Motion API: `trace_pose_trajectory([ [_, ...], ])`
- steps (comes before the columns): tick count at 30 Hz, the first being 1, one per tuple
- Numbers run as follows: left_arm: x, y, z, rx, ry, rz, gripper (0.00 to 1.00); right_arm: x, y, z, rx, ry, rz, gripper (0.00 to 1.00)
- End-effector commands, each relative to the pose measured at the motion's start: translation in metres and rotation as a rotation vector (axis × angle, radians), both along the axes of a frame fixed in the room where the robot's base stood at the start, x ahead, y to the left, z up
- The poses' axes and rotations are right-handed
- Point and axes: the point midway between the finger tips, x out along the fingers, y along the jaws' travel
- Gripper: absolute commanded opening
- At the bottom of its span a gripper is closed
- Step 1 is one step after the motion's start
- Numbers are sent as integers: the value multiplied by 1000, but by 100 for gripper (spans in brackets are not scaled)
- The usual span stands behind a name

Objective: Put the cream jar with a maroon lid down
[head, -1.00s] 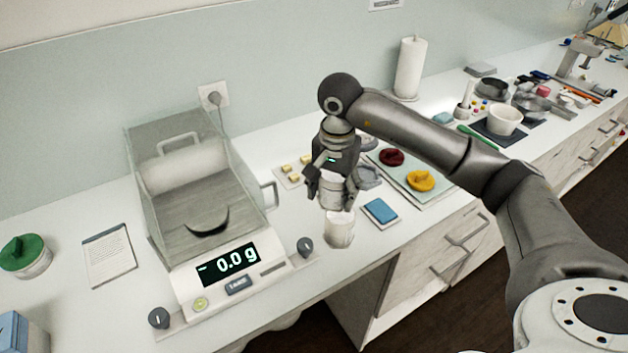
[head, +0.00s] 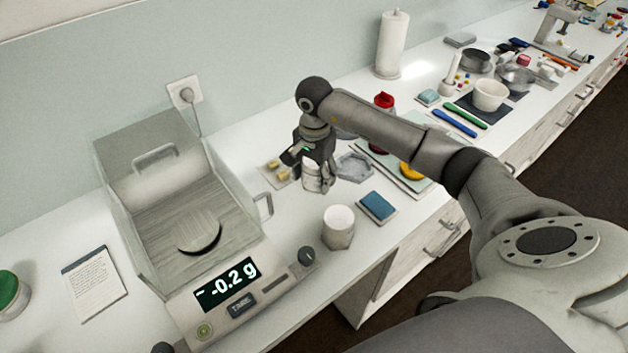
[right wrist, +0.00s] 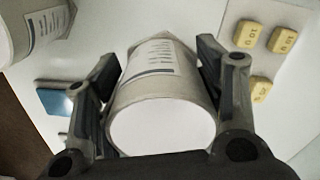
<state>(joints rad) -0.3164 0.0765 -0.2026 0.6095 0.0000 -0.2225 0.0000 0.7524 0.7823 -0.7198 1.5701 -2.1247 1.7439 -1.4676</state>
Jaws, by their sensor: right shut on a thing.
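My right gripper (head: 314,180) is shut on a white jar (head: 311,183), upright beside the scale. In the right wrist view the jar (right wrist: 160,110) is between both fingers (right wrist: 160,95), with a printed label and a plain white round top. No maroon lid shows on it. Whether its base touches the counter I cannot tell. A maroon lid (head: 376,150) shows partly behind my right arm, by the pale green mat. A second white jar (head: 338,230) stands on the counter nearer the front edge; it also shows in the right wrist view (right wrist: 35,28). My left gripper is out of view.
The scale (head: 250,305) on the left reads -0.2 g. Yellow blocks (head: 278,170) lie behind the held jar. A grey hexagonal dish (head: 355,166) is right of it. A blue pad (head: 377,206) lies near the front edge. A red-lidded container (head: 384,102) stands beyond my arm.

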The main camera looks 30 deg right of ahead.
Motion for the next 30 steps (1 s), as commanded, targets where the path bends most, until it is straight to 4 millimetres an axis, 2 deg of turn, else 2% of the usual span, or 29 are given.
trace_pose_trajectory([
  [4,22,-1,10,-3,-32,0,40,-2,1,-20,1,7,1,35],
  [8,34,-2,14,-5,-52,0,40,-1,1,-33,0,2,1,35],
  [17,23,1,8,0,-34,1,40,-1,0,-37,0,1,2,35],
  [18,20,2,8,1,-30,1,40,0,0,-36,0,1,1,65],
  [21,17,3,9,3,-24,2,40,-1,0,-35,0,1,1,78],
  [23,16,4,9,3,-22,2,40,-1,0,-35,0,1,1,85],
  [30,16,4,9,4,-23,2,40,-1,0,-35,0,1,2,85],
])
